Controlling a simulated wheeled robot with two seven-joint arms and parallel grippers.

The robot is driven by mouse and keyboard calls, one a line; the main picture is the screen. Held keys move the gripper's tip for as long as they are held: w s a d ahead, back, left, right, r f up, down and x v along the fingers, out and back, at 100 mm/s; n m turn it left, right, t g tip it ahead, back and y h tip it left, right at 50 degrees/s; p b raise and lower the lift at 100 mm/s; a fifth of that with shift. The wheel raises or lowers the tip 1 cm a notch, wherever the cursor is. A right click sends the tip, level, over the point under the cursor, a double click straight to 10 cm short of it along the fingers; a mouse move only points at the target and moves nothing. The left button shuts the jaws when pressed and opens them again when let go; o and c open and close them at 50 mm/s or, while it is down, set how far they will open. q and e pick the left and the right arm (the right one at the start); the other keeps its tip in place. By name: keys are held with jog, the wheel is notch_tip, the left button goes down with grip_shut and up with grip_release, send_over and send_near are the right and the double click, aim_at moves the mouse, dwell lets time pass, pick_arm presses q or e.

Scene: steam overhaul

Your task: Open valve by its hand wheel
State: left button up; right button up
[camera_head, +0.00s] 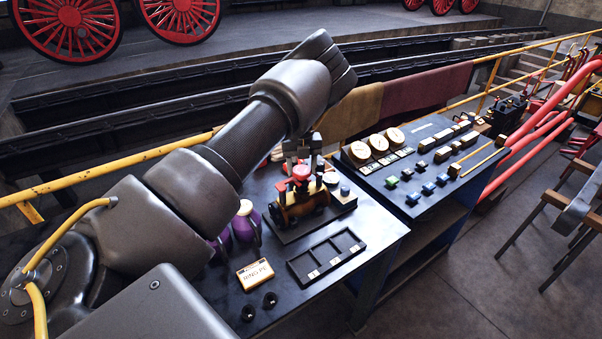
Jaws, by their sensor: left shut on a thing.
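The valve (306,207) is a small brass-brown body on a dark base plate, standing on the dark workbench (375,238). A red hand wheel (301,173) sits on top of it. My left arm reaches in from the left, and my left gripper (301,163) points down over the valve. Its two fingers are on either side of the red wheel and appear shut on it. The arm hides part of the gripper and the bench behind. My right gripper is out of view.
A black tray with compartments (343,241), a yellow-and-white labelled box (255,274) and purple-and-white bottles (245,222) are near the valve. A gauge and button console (408,200) stands to the right. A yellow railing (115,167) runs behind.

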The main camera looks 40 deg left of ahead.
aim_at(301, 170)
pick_arm(q)
jog(key=shift+n, duration=1)
jog(key=shift+n, duration=1)
jog(key=n, duration=0.3)
jog(key=shift+n, duration=0.3)
jog(key=o, duration=1.1)
jog(key=shift+c, duration=1.1)
jog(key=shift+r+p, duration=2.05)
jog(key=shift+r, duration=0.95)
